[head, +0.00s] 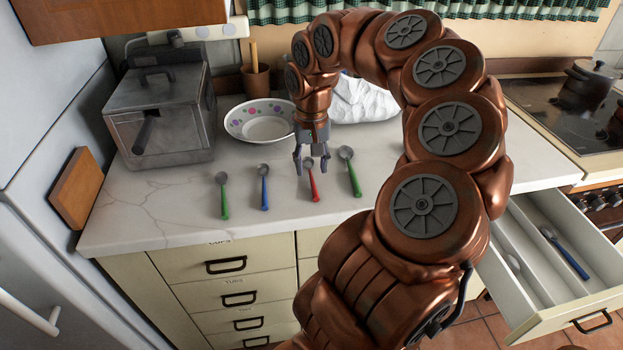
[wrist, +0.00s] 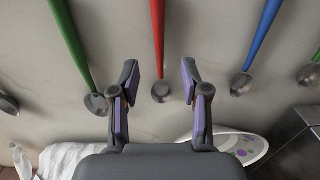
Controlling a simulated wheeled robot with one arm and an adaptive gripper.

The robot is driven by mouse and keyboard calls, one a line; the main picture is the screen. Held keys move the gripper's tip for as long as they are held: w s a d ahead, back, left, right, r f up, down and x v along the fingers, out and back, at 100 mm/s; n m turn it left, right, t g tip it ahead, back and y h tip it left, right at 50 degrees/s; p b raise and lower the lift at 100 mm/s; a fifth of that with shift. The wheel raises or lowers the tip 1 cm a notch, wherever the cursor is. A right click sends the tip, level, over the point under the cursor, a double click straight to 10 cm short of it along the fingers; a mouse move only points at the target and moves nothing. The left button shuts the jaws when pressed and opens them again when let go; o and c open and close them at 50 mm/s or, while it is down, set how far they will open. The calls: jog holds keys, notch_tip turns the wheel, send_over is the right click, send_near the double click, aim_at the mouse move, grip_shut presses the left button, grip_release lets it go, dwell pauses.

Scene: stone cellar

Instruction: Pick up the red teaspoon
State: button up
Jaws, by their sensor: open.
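The red teaspoon (head: 314,188) lies on the pale counter, handle toward the front edge and grey bowl toward the back, between a blue-handled spoon (head: 264,190) and a green-handled spoon (head: 351,175). My gripper (head: 311,169) points down over its bowl end, open and empty. In the wrist view the red teaspoon (wrist: 158,38) runs down from the top edge, its bowl in the gap between the fingertips of my gripper (wrist: 160,82). Whether the fingers touch the counter I cannot tell.
Another green-handled spoon (head: 223,197) lies at left. A spotted bowl (head: 240,128), a white bag (head: 365,103) and a metal appliance (head: 160,115) stand behind. An open drawer (head: 520,300) at lower right holds a blue-handled piece (head: 568,256). The counter in front of the spoons is clear.

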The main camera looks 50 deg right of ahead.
aim_at(312, 179)
jog(key=shift+f, duration=1.4)
grip_shut()
